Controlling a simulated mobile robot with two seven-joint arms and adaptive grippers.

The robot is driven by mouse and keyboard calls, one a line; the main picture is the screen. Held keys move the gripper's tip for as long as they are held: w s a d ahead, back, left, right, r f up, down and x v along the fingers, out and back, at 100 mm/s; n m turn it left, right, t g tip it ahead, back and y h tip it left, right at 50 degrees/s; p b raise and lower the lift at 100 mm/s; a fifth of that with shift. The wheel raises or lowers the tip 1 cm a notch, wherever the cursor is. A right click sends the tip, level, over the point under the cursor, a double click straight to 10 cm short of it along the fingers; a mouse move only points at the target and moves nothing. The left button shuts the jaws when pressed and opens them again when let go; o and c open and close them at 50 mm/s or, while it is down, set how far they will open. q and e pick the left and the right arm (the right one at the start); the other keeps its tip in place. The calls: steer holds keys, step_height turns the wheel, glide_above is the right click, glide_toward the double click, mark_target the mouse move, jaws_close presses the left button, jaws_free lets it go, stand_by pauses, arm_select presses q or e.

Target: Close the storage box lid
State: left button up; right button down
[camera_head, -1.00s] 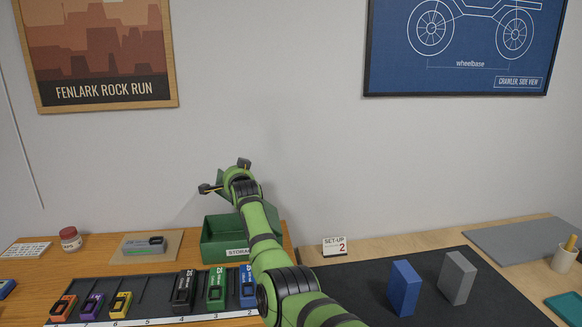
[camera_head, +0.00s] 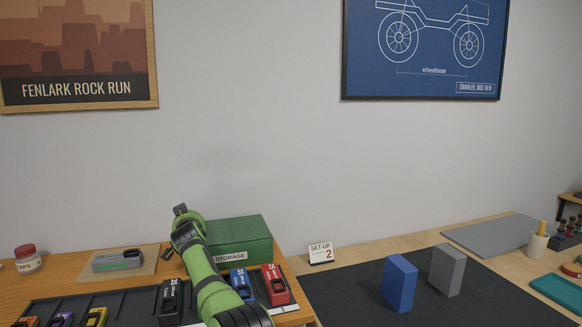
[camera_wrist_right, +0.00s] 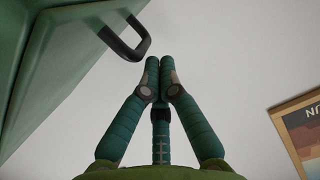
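The green storage box (camera_head: 240,254) stands at the back of the wooden table, its STORAGE label facing me. Its green lid (camera_head: 238,228) lies over the top and looks down on the box; any small gap cannot be made out. My right gripper (camera_head: 184,229) is at the box's left side, and my forearm crosses in front of the box's left corner. In the right wrist view the fingers (camera_wrist_right: 160,62) are together with nothing between them. A green panel with a dark handle (camera_wrist_right: 128,45) shows beside them, apart from the fingertips. My left gripper is out of view.
A rack of battery packs, including a blue pack (camera_head: 242,284) and a red pack (camera_head: 274,284), lies in front of the box. A grey device (camera_head: 118,261) on a board and a jar (camera_head: 27,259) stand left. Blue (camera_head: 400,283) and grey blocks (camera_head: 447,270) stand on the dark mat.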

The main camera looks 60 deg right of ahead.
steer(key=shift+f, duration=0.25)
steer(key=shift+r, duration=0.1)
stand_by(0.4)
steer(key=r+p, duration=0.2)
steer(key=r, duration=0.1)
steer(key=r+p, duration=0.1)
steer(key=p, duration=0.1)
steer(key=shift+s+d+r, duration=0.2)
steer(key=shift+d, duration=0.1)
steer(key=shift+s+a+f+b, duration=0.1)
steer(key=shift+s+a+b, duration=0.2)
steer(key=shift+s+a, duration=0.55)
steer(key=shift+s, duration=0.2)
steer(key=b+v, duration=0.1)
steer(key=v, duration=0.6)
steer(key=shift+s, duration=0.2)
steer(key=shift+a, duration=0.1)
